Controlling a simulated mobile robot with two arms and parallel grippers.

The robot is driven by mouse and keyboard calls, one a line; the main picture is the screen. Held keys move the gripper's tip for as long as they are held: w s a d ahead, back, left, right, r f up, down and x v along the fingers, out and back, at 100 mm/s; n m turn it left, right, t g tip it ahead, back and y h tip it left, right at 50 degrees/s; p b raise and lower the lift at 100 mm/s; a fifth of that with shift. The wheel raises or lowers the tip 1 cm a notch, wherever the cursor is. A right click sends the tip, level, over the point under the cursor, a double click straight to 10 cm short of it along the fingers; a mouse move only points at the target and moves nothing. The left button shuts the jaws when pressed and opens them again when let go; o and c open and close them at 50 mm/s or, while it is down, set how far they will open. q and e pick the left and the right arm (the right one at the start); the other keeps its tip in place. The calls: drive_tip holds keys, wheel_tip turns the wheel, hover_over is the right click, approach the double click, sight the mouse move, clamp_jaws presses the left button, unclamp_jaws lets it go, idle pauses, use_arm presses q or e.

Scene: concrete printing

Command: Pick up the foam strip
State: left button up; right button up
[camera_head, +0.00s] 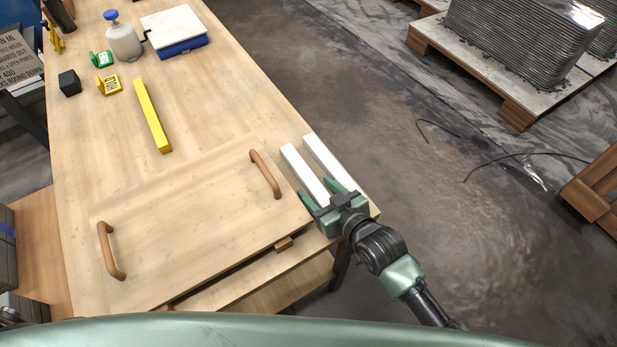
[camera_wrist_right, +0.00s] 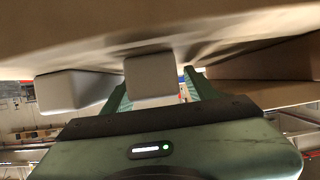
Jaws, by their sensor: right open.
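Two white strips lie side by side at the table's right edge; their look fits foam. The left white strip (camera_head: 304,173) points its near end between my right gripper's fingers. The right white strip (camera_head: 330,160) lies parallel, just beyond the right finger. My right gripper (camera_head: 321,192) is open at the near ends of the strips. In the right wrist view, one white block end (camera_wrist_right: 152,78) is between the green fingers and another white end (camera_wrist_right: 70,90) is outside them. Whether a finger touches a strip I cannot tell. My left gripper is not in view.
A wooden board (camera_head: 190,225) with two brown handles lies left of the gripper on the table. Floor lies beyond the right edge.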

clamp_jaws()
idle(0.3)
